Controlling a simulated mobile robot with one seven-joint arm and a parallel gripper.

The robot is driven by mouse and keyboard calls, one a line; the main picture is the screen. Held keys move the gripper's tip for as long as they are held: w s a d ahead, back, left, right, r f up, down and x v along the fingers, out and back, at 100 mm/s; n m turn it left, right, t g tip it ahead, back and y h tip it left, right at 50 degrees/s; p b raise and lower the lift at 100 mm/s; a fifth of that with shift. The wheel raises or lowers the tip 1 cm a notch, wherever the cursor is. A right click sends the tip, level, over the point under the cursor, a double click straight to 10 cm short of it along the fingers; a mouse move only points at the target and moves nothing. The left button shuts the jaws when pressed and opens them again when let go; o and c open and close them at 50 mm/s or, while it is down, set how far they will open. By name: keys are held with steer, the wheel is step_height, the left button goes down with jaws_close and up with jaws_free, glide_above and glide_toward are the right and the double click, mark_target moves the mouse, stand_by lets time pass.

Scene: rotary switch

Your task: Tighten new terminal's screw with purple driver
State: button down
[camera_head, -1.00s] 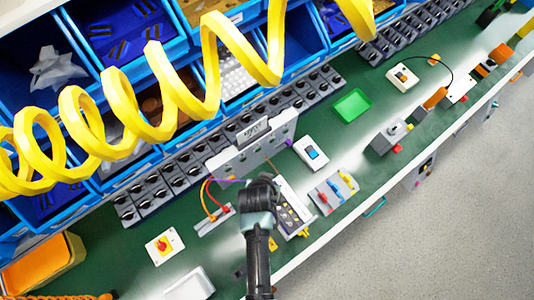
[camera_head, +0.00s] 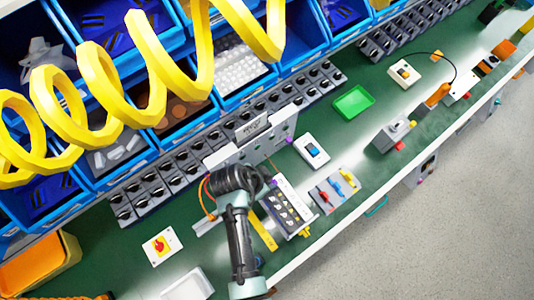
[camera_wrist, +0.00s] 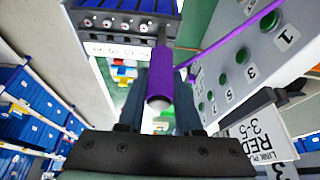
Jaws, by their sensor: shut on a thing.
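In the wrist view my gripper (camera_wrist: 161,98) is shut on the purple driver (camera_wrist: 159,80), gripping its handle. The driver's thin grey shaft points away toward the dark terminal block (camera_wrist: 122,8). The block shows a row of round screws along its face and a white numbered strip below. The shaft overlaps the block's right end in the picture; I cannot tell whether its tip touches a screw. In the head view the terminal block (camera_head: 287,207) lies right of my wrist, and my arm hides the gripper and driver.
A white panel (camera_wrist: 262,50) with numbered green holes and a "RED 3-5" card (camera_wrist: 262,135) stands close on the right. A purple wire (camera_wrist: 236,33) runs across it. In the head view a yellow coil (camera_head: 100,75) hangs across the upper left. A switch box (camera_head: 311,150) stands right of the panel.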

stand_by(0.3)
steer(key=shift+f+m+g+b, duration=0.15)
steer(key=shift+m+g+b, duration=0.25)
steer(key=shift+m, duration=0.5)
steer(key=shift+h, duration=0.3)
steer(key=shift+r+p, duration=1.65)
steer(key=shift+r, duration=1.5)
steer(key=shift+f, duration=0.1)
